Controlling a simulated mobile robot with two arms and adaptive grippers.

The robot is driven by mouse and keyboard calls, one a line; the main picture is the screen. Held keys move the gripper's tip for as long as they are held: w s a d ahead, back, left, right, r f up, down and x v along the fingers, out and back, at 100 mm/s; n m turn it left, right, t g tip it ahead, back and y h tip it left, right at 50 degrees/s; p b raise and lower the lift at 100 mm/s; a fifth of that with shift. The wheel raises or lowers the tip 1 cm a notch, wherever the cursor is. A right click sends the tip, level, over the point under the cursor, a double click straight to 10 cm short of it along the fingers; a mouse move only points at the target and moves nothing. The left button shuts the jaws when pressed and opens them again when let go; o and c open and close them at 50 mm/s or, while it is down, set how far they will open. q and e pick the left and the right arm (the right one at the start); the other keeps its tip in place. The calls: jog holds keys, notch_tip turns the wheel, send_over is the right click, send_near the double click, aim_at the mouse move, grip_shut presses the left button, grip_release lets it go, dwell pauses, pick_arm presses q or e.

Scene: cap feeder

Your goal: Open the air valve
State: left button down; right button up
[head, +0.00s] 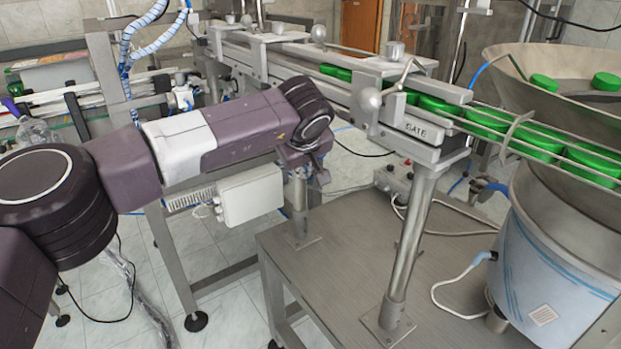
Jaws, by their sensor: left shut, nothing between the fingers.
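My left arm comes in from the left, and its gripper (318,176) points down at the end of the dark wrist, beside the metal post under the rail. It is shut and empty, and partly hidden by the wrist. I cannot single out the air valve for certain. A small blue fitting (488,186) beside the bowl feeder, right of the rail post, may be part of it; its handle position cannot be told. My left gripper is well to the left of this fitting and apart from it. My right gripper is not in view.
The rail with the GATE block (415,130) crosses above the steel table (340,250), carrying green caps (540,140). A slanted post (408,245) stands on the table. A small switch box (394,180) with cables sits behind it. The blue-wrapped feeder (545,280) fills the right.

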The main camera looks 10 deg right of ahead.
pick_arm(q)
jog(key=shift+w+a+f, duration=0.2)
jog(key=shift+w+f, duration=0.3)
jog(key=shift+w, duration=0.1)
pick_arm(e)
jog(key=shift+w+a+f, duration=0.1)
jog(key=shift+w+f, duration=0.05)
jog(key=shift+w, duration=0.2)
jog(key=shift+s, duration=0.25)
